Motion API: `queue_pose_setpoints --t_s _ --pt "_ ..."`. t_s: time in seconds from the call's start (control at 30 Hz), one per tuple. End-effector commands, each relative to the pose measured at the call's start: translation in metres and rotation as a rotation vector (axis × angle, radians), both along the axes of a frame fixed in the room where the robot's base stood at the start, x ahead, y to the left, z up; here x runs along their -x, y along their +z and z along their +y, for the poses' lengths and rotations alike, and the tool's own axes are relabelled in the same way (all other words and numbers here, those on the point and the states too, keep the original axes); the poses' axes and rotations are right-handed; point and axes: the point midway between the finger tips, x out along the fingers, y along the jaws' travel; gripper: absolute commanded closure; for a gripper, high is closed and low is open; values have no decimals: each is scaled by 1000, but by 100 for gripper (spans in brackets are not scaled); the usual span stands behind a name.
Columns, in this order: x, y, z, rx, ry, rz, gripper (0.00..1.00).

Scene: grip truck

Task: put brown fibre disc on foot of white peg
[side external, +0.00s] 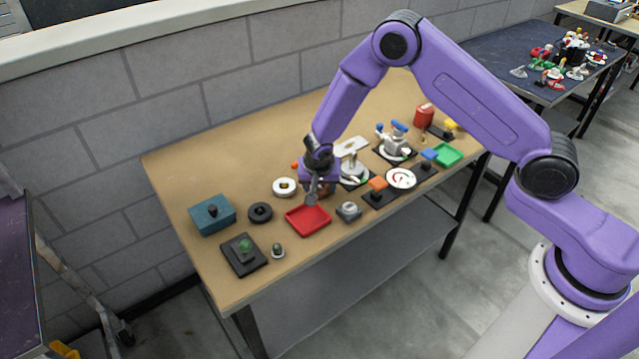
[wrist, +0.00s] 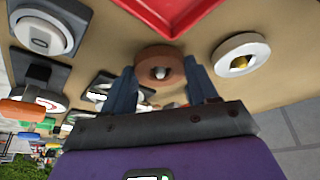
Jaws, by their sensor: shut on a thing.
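The brown fibre disc (wrist: 146,66) shows in the wrist view between the fingers of my gripper (wrist: 160,85), with a pale rounded piece in its centre. My gripper is shut on the disc. In the side view my gripper (side external: 313,197) is low over the table, just behind the red tray, and mostly hides the disc. A pale upright peg (side external: 352,163) on a round white foot and dark plate stands right of my gripper; it looks like the white peg. My gripper and arm partly cover that area. I cannot tell the disc's exact height above the table.
The red tray (side external: 307,220) lies close in front of my gripper. An orange-topped block (side external: 378,184) and a white dial (side external: 401,178) stand further right.

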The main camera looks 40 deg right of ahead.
Motion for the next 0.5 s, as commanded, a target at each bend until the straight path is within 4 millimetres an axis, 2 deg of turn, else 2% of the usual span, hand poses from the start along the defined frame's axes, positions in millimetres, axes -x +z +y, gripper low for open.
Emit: queue_pose_setpoints --t_s 0.2,0.23,0.3,0.33,0.5 --pt "0 -2 0 0 1 0 71" --pt "0 -3 0 0 1 0 39" --pt "0 -2 0 0 1 0 16" --pt "0 -2 0 -1 0 -1 12" --pt "0 -2 0 0 0 0 12"
